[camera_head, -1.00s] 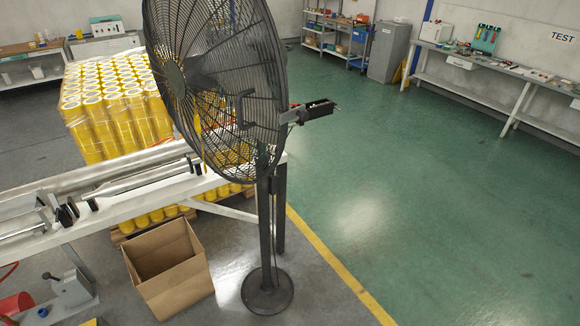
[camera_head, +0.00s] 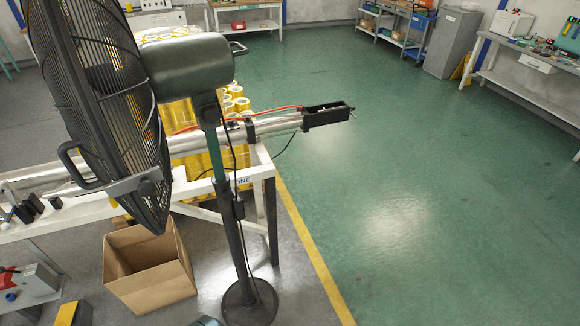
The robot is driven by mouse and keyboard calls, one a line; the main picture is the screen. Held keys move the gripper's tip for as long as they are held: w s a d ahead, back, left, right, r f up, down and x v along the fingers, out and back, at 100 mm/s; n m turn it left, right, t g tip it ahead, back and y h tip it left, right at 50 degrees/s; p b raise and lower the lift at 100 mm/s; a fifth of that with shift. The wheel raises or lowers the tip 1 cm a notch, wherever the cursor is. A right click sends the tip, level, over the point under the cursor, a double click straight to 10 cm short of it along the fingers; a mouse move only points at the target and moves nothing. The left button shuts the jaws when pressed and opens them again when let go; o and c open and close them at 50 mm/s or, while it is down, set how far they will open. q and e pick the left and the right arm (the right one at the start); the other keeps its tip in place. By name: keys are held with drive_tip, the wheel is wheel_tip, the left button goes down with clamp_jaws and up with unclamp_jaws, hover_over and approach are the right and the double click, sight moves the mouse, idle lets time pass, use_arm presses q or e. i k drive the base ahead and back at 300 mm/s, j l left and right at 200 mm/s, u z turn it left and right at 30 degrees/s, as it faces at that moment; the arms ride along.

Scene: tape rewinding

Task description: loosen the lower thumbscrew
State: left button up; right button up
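A pedestal fan stands in front of me, its round black cage (camera_head: 100,110) at the left and its green motor housing (camera_head: 190,68) behind the cage. Its pole has a green upper part (camera_head: 212,150) and a dark lower part (camera_head: 240,245), on a round black base (camera_head: 250,302). A dark collar (camera_head: 238,207) shows on the pole below the green part. I cannot make out a thumbscrew clearly at this size. Neither of my grippers is in view.
A white-framed bench (camera_head: 262,172) with a metal roller (camera_head: 285,123) stands behind the pole. An open cardboard box (camera_head: 150,270) sits left of the base. Yellow rolls (camera_head: 238,100) are stacked behind. Green floor (camera_head: 420,200) at the right is clear.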

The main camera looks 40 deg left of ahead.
sight(227, 197)
drive_tip(key=i+u, duration=0.4)
drive_tip(key=i, duration=0.15)
drive_tip(key=i+l+u, duration=0.35)
drive_tip(key=i, duration=0.2)
drive_tip(key=i+u, duration=0.2)
drive_tip(key=u, duration=0.25)
drive_tip(key=i+u, duration=0.2)
drive_tip(key=u, duration=0.3)
drive_tip(key=i+l+u, duration=0.1)
drive_tip(key=u, duration=0.35)
drive_tip(key=i+l+u, duration=0.2)
drive_tip(key=u, duration=0.3)
drive_tip(key=i+l+u, duration=0.2)
drive_tip(key=u, duration=0.25)
drive_tip(key=l, duration=0.05)
